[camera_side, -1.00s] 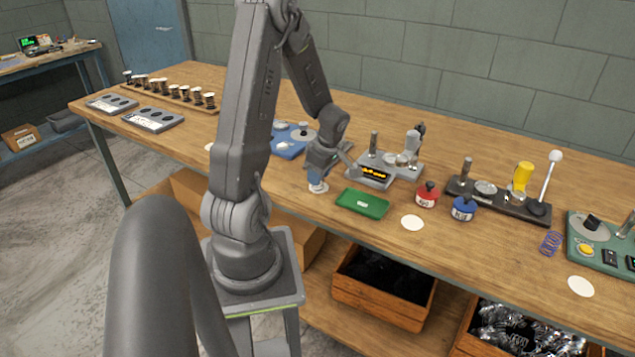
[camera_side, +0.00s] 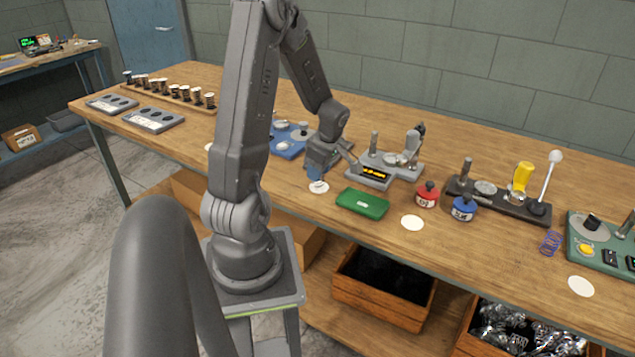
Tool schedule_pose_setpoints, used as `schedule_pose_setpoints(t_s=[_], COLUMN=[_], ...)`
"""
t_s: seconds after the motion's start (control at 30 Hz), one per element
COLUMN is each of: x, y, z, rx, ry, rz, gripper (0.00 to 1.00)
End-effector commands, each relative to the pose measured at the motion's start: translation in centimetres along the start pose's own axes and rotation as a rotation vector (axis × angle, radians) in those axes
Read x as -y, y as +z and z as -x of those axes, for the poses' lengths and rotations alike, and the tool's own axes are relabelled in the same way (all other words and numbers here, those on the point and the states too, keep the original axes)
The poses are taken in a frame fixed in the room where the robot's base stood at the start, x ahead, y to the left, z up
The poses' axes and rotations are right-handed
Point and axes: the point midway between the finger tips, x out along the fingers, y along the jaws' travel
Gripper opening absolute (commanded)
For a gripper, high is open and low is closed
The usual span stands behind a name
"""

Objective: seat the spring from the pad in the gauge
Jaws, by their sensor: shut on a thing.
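My gripper (camera_side: 316,177) is shut just above a white round pad (camera_side: 319,188) near the front edge of the bench. A small bluish thing shows at its fingertips, which I take to be the spring, too small to make out clearly. The pad below looks bare. A grey device with a lit orange display (camera_side: 375,174), a post and a grey handle stands just right of my gripper; it may be the gauge. A dark device with a yellow handle (camera_side: 523,177) and a white-knobbed lever stands further right.
A green tray (camera_side: 362,204) lies right of the pad, with red (camera_side: 427,195) and blue (camera_side: 463,208) weights beyond. Another blue-purple spring (camera_side: 550,243) lies by a green machine (camera_side: 600,250). A blue device (camera_side: 287,147) sits behind my arm. White discs (camera_side: 412,223) lie along the front.

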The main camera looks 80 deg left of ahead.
Motion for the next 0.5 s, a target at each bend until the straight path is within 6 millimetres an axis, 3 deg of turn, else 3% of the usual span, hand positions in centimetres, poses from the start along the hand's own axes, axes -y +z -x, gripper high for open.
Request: schedule_pose_setpoints(t_s=[0.5], x=[-0.1], y=[-0.5], z=[1.8], rx=[-0.001], ry=[0.002], rz=[0.001], gripper=[0.21])
